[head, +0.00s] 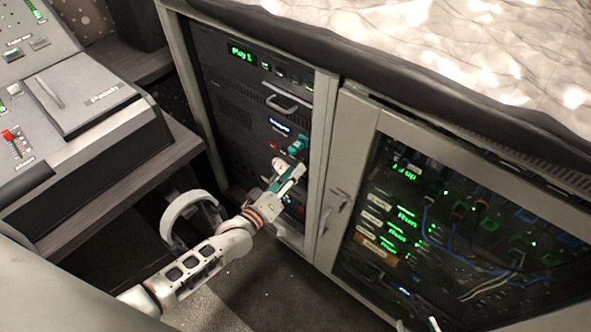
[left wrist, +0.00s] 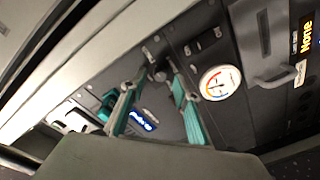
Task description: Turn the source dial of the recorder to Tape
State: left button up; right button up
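The recorder (head: 250,130) appears to be a dark unit in the rack in the head view; I cannot tell its exact edges. My left gripper (head: 294,170) is in front of its lower right part and hides some of its face. In the left wrist view the two teal fingers of my left gripper (left wrist: 154,82) stand apart. A small dark knob (left wrist: 158,71) shows between their tips; whether they touch it is unclear. It may be the source dial, but I cannot read its labels. A lit blue display (left wrist: 143,119) shows between the fingers.
A round white gauge (left wrist: 220,82) is beside the fingers. A green "Play 1" display (head: 241,53) and a handle (head: 281,104) are higher on the rack. A glass-fronted cabinet (head: 350,160) stands right, a mixing desk (head: 90,140) left. Dark floor is open below.

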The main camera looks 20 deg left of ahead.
pick_arm(q)
jog(key=shift+x, duration=0.8)
pick_arm(e)
jog(key=shift+w+r, duration=0.15)
jog(key=shift+w, duration=0.05)
pick_arm(q)
grip_shut()
pick_arm(e)
jog(key=shift+s+f, duration=0.2)
jog(key=shift+s, duration=0.05)
